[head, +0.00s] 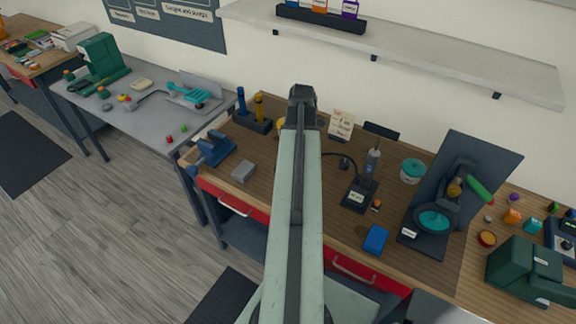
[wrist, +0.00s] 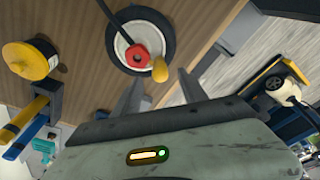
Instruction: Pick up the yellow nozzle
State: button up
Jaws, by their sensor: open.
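The yellow nozzle seems to be the small tapered yellow piece (wrist: 160,69) in the wrist view. It lies at the edge of a round dark-rimmed dish (wrist: 113,49) with a pale inside, next to a red piece (wrist: 136,54). My gripper (wrist: 157,85) is open and empty. Its two fingers reach toward the dish, with the yellow piece between and a little beyond their tips in the picture. I cannot tell the height above it. In the head view my arm hides the dish and the yellow piece, and the fingers are not clear.
A yellow round container (wrist: 27,61) stands left of the dish in the wrist view. A rack (head: 252,122) with blue and yellow handles, a blue vise (head: 212,149) and a grey block (head: 243,171) are left of my arm. A wall shelf (head: 420,55) hangs behind the bench.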

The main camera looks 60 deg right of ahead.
jog(key=f+b, duration=0.5)
jog(key=w+a+f+b, duration=0.1)
jog(key=f+b, duration=0.1)
jog(key=f, duration=0.1)
jog(key=shift+w, duration=0.1)
jog(key=shift+r, duration=0.25)
grip_shut()
